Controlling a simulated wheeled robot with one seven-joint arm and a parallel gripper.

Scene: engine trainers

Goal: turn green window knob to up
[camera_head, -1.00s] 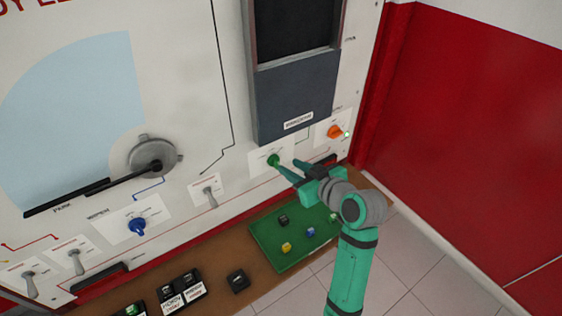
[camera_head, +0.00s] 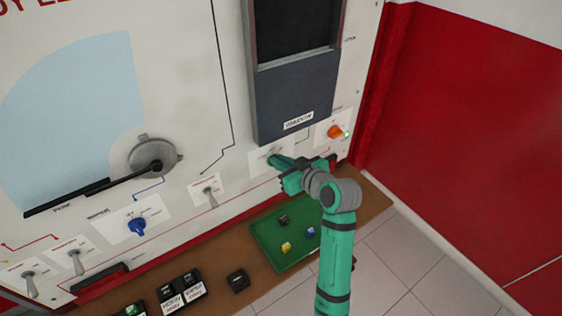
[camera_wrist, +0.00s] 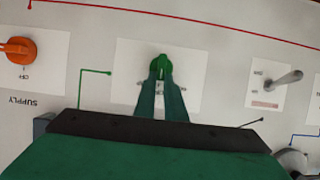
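The green window knob (camera_wrist: 160,63) sits on a white label plate (camera_wrist: 128,55) on the panel. In the wrist view its top shows between the two teal fingertips of my gripper (camera_wrist: 160,76), which close in on both of its sides and appear to touch it. In the head view my gripper (camera_head: 274,160) reaches the same plate (camera_head: 260,154), below the dark window frame, and its fingers hide the knob. The knob's exact pointing direction is hard to make out.
Below is a brown shelf with a green tray (camera_head: 268,240) holding small coloured cubes.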

